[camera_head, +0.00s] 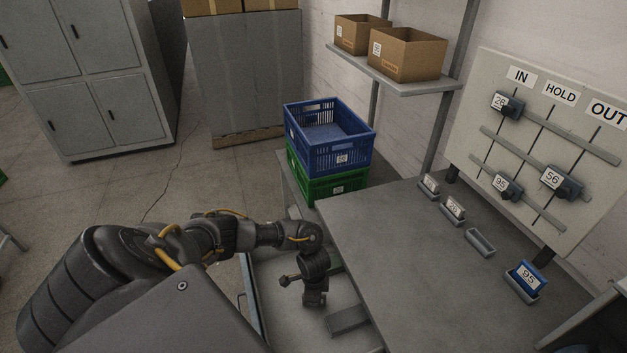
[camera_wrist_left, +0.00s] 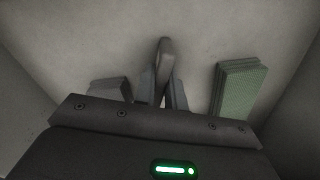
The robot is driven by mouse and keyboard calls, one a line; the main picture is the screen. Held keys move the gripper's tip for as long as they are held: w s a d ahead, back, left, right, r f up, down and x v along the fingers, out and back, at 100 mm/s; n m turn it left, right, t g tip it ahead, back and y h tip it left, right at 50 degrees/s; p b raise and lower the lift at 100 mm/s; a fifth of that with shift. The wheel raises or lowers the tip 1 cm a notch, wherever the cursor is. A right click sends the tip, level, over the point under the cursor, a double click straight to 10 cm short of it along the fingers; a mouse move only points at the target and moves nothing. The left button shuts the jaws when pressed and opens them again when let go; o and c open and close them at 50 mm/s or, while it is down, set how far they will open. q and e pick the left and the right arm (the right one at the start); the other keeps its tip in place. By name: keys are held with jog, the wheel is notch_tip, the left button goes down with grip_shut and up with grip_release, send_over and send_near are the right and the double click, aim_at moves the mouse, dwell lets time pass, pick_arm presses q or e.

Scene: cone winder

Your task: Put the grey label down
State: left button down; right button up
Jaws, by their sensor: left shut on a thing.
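My left gripper (camera_head: 315,298) reaches down into an open, light-lined drawer (camera_head: 276,290) at the desk's left side. In the left wrist view its fingers (camera_wrist_left: 164,92) are shut on a thin grey label (camera_wrist_left: 165,58), seen nearly edge-on and standing up between them. A grey stack (camera_wrist_left: 108,88) lies to the left of the fingers and a green stack (camera_wrist_left: 238,88) to the right, both apart from the held label. In the head view the held label is hidden or too small to tell from the gripper. My right gripper is not in view.
The grey desk (camera_head: 400,255) has several small holders along its back, one with a blue card marked 95 (camera_head: 527,277). A board (camera_head: 545,130) with IN, HOLD and OUT stands behind. A blue crate (camera_head: 328,140) sits on a green crate (camera_head: 325,185). The desk's middle is clear.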

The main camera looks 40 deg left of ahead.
pick_arm(q)
jog(key=shift+f, duration=0.2)
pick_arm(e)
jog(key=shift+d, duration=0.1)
pick_arm(q)
jog(key=c, duration=1.5)
grip_release()
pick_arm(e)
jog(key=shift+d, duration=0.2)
pick_arm(q)
jog(key=shift+o, duration=0.2)
jog(key=shift+r, duration=0.1)
